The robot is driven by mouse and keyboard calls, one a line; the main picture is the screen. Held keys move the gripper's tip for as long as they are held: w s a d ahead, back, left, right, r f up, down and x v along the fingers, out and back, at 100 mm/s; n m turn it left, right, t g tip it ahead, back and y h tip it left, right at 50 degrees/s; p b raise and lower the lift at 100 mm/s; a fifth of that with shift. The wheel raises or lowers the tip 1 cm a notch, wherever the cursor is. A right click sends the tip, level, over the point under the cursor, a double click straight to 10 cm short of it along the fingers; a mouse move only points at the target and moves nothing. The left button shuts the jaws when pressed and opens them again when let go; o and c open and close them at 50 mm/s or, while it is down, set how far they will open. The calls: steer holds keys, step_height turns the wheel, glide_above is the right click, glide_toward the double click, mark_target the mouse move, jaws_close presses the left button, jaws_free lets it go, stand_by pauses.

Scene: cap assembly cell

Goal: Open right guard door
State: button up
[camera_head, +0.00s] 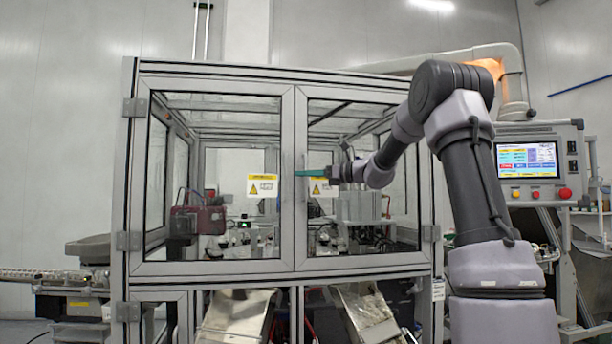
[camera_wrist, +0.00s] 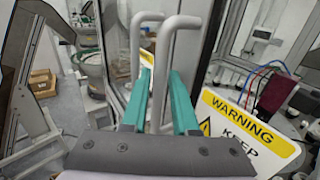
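The right guard door (camera_head: 362,265) is a grey-framed clear panel and looks shut in the head view, beside the left guard door (camera_head: 215,268). My gripper (camera_head: 308,173), with green fingers, is at the inner edge of the right door, near the seam. In the wrist view two grey bar handles stand side by side. The right-hand handle (camera_wrist: 162,75) passes between the fingers of my gripper (camera_wrist: 161,70), with gaps showing on both sides. The left-hand handle (camera_wrist: 135,45) is outside the left finger. The fingers are apart; firm contact with the handle is not visible.
A yellow-and-white warning sign (camera_wrist: 240,130) is close to the right finger. A control panel (camera_head: 527,165) with a screen stands right of the cabinet. Metal chutes (camera_head: 238,318) sit below the doors. A conveyor (camera_head: 40,274) is at the left.

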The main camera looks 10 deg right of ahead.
steer(key=shift+c, duration=0.3)
jaws_close()
stand_by(1.1)
